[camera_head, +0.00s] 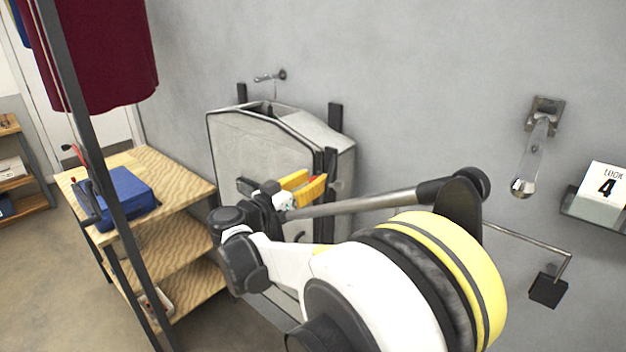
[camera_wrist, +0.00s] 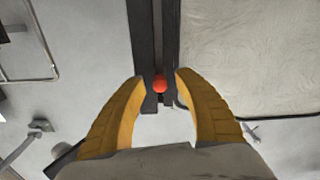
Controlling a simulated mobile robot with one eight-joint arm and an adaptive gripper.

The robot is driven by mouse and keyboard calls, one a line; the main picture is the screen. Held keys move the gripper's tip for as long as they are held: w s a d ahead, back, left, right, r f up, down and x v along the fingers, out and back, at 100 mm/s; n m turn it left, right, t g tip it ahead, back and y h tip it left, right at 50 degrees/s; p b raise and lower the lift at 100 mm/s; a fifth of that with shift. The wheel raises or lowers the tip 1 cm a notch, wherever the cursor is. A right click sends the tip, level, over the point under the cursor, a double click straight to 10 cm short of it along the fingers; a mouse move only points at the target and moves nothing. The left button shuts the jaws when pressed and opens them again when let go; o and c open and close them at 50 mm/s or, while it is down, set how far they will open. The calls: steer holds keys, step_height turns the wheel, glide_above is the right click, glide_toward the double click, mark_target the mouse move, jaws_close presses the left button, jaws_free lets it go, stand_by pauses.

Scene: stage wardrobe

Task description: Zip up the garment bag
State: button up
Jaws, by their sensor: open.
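The pale grey garment bag (camera_head: 240,150) hangs upright against the wall, left of centre in the head view. A dark track (camera_head: 330,160) runs down its right-hand side. In the wrist view two dark parallel strips (camera_wrist: 142,40) run with a narrow gap between them, beside the bag's light panel (camera_wrist: 260,60). A round red-orange pull (camera_wrist: 161,84) sits at the gap near the strips' near end. My gripper (camera_wrist: 160,78) is open, its yellow fingers on either side of the pull with space visible at both sides. In the head view my gripper (camera_head: 308,186) is at the track.
A wooden shelf unit (camera_head: 180,190) with a blue box (camera_head: 125,190) stands left of the bag. A dark rack post (camera_head: 95,150) and maroon garment (camera_head: 100,50) are nearer left. A wall lever (camera_head: 535,155), a hooked rod (camera_head: 530,245) and a "LOOK 4" card (camera_head: 606,185) are right.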

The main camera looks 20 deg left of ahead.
steer(key=v, duration=1.2)
